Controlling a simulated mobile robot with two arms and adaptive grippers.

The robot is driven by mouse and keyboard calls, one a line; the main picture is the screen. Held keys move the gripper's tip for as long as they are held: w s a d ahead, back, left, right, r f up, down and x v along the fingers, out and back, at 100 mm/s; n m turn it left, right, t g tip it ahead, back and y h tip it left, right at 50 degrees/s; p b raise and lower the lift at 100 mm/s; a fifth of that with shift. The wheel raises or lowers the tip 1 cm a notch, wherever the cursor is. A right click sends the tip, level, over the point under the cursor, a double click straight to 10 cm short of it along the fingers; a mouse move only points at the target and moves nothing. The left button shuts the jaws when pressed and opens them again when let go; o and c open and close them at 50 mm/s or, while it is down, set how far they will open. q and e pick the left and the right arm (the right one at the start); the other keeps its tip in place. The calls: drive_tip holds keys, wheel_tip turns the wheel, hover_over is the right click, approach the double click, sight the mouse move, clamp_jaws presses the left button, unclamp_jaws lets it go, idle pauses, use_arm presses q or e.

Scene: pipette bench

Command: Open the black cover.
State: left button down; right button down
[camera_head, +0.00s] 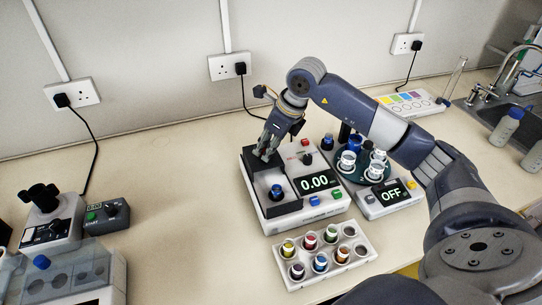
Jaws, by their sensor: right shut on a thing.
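The black cover (272,208) is on the left part of a white device (312,206) whose display reads 0.00. My right gripper (265,154) comes down from above at the back end of the cover. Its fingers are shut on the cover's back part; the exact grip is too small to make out. A small dark blue piece (277,191) shows within the cover's outline; I cannot tell whether it is a knob or a vial. How far the cover is open is unclear. My left gripper is not in view.
A white rack (335,262) with several coloured vials stands in front of the device. A round holder with cups (346,161) and a unit reading OFF (388,192) stand to its right. Bench between is clear.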

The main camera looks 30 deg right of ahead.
drive_tip(key=c, duration=1.4)
unclamp_jaws()
drive_tip(key=shift+r, duration=0.15)
drive_tip(key=v, duration=1.1)
drive_tip(key=shift+s+d+r, duration=0.1)
drive_tip(key=shift+s+r, duration=0.1)
drive_tip(key=shift+r, duration=0.15)
